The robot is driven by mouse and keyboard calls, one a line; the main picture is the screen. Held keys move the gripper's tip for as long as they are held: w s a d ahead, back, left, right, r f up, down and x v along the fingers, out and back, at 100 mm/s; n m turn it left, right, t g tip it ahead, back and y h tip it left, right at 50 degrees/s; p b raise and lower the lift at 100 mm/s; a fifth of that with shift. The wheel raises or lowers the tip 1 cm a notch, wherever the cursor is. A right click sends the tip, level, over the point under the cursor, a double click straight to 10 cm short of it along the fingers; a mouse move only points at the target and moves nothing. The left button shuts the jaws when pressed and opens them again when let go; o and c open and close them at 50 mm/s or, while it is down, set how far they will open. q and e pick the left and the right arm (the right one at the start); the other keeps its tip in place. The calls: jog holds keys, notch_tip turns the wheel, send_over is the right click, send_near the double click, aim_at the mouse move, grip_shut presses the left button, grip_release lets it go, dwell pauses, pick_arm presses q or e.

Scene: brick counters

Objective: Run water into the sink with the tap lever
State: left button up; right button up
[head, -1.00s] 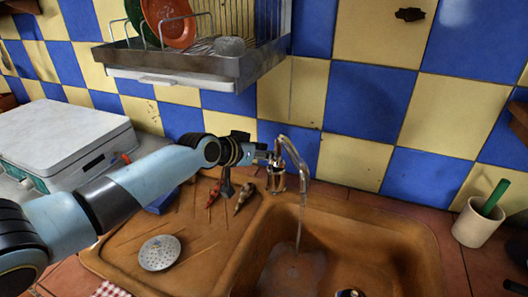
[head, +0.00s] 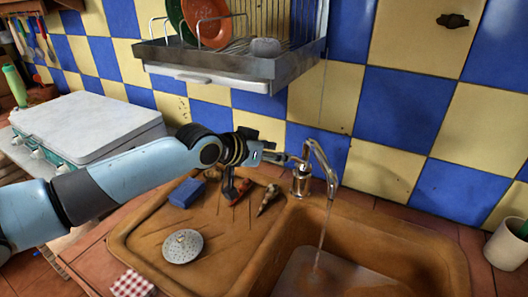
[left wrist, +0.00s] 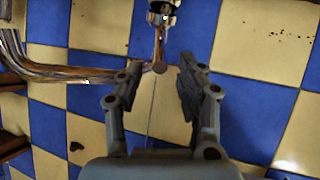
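The metal tap (head: 301,183) stands at the back edge of the brown sink (head: 430,250), and its spout arches to the right. A thin stream of water (head: 323,235) falls from the spout into a pool (head: 320,272) in the basin. My left gripper (head: 280,157) is just left of the tap top, by the lever. In the left wrist view my left gripper (left wrist: 160,72) is open, its fingers apart. The tap lever (left wrist: 160,66) ends in a round tip between the fingertips, with gaps visible on both sides. My right gripper is out of view.
A dish rack (head: 215,62) hangs on the tiled wall above the gripper. On the drainboard are a round strainer (head: 182,246), a blue sponge (head: 187,193) and small tools. A white-lidded box (head: 90,125) stands left; a cup (head: 507,245) right.

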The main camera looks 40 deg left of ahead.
pick_arm(q)
jog(key=v, duration=0.5)
dwell(0.5)
